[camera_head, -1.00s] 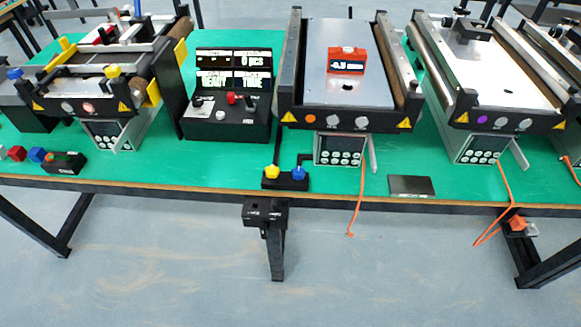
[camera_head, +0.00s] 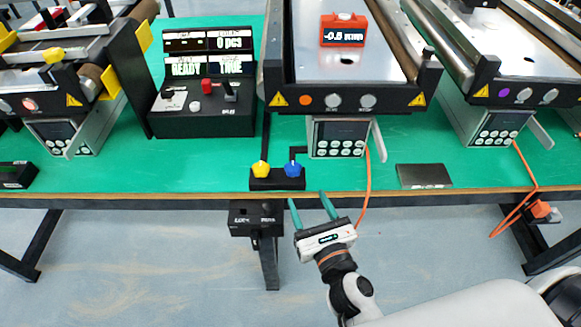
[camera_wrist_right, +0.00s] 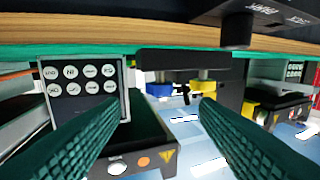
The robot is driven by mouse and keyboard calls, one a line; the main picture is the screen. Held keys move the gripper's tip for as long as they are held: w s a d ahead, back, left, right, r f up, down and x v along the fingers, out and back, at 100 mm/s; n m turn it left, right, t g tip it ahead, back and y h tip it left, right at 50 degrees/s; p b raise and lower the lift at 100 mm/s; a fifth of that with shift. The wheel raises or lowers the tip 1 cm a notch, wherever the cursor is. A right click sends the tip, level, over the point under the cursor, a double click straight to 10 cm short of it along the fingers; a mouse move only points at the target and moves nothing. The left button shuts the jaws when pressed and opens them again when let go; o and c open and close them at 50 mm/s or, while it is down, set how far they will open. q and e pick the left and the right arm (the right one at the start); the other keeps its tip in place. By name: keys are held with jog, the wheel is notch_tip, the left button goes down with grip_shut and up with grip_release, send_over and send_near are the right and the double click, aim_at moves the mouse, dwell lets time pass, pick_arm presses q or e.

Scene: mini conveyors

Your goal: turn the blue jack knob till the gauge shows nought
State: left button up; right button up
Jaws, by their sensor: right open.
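The blue jack knob (camera_head: 292,169) stands upright on a small black base (camera_head: 277,181) at the table's front edge. It also shows, upside down, between the fingers in the right wrist view (camera_wrist_right: 159,90). The orange gauge (camera_head: 343,31) sits on the middle conveyor's plate and reads about -0.5; its unit is too small to read. My right gripper (camera_head: 311,201) is open and empty, its green fingers at the table's front edge, just short of the blue knob and apart from it. My left gripper is not in view.
A yellow knob (camera_head: 261,169) stands left of the blue one on the same base. The conveyor's keypad box (camera_head: 338,138) is behind to the right, with an orange cable (camera_head: 367,190) hanging over the edge. A black box (camera_head: 256,217) hangs under the table edge.

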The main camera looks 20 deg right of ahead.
aim_at(296, 175)
jog(key=w+p, duration=0.2)
jog(key=w, duration=0.8)
jog(key=shift+w+a, duration=0.15)
jog(key=shift+w, duration=0.1)
